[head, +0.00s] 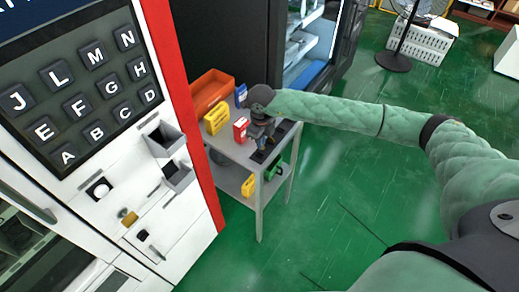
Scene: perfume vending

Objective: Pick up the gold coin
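My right gripper (262,152) is over the front right part of a small grey table (229,150), with its arm reaching in from the right. It points down at the tabletop and looks dark and small, so I cannot tell whether its fingers are open or shut. I cannot make out a gold coin on the table; the gripper hides part of the top there. A small gold-coloured piece (129,217) shows on the front of the white vending machine (185,215), and I cannot tell what it is. My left gripper is not in view.
An orange bin (209,91), a yellow box (217,118), a red box (241,130) and a blue box (241,95) stand on the table. Another yellow box (248,187) is on its lower shelf. Letter keys (86,95) fill the machine's panel. Green floor lies open to the right.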

